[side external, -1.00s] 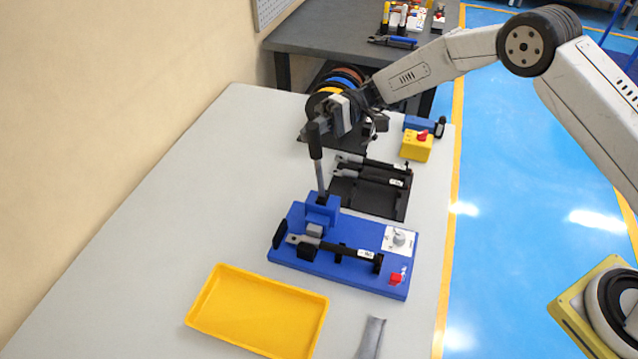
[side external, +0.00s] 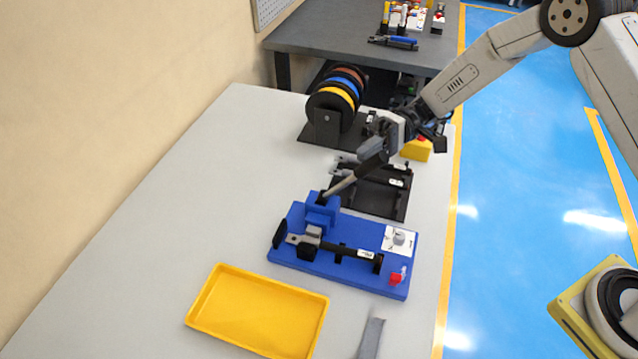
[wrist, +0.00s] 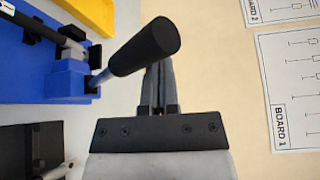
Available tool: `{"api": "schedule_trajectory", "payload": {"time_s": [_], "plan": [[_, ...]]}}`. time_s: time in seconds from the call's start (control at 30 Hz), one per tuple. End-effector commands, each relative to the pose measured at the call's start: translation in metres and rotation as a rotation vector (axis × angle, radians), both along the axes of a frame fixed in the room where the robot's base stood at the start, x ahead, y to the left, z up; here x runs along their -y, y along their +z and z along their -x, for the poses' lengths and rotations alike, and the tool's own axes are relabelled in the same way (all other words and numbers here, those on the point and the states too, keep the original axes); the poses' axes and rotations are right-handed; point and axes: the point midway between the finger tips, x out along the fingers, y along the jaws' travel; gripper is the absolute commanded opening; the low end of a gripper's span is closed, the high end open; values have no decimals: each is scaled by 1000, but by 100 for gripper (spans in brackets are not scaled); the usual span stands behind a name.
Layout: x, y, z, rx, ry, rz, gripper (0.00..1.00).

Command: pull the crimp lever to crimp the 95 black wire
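The crimp lever (side external: 345,184), a grey shaft with a black grip, leans steeply to the right from the blue crimp tool (side external: 322,208) on its blue base (side external: 345,275). A black wire (side external: 352,250) with a metal lug lies across the base, its lug end at the crimp jaws; its white label is too small to read. My gripper (side external: 368,147) is at the upper end of the lever. In the wrist view, the black grip (wrist: 146,47) lies across in front of my gripper's fingers (wrist: 161,75), which are together and not around it. Contact is hard to tell.
A black rack (side external: 385,203) with wires stands just behind the base. A yellow box (side external: 417,152) is partly behind my gripper. A spool stand (side external: 327,128) is further back. A yellow tray (side external: 258,310) and a grey strip (side external: 371,338) lie in front. The table's left side is clear.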

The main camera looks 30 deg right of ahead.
Motion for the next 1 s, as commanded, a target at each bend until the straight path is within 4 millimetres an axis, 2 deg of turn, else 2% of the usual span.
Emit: {"api": "schedule_trajectory", "payload": {"time_s": [0.2,0.43,0.7,1.0], "plan": [[20,-20,20,-4,0,-1,0],[34,-41,35,-5,2,0,0],[42,-57,43,-5,2,1,0],[44,-63,46,-8,0,6,0]]}}
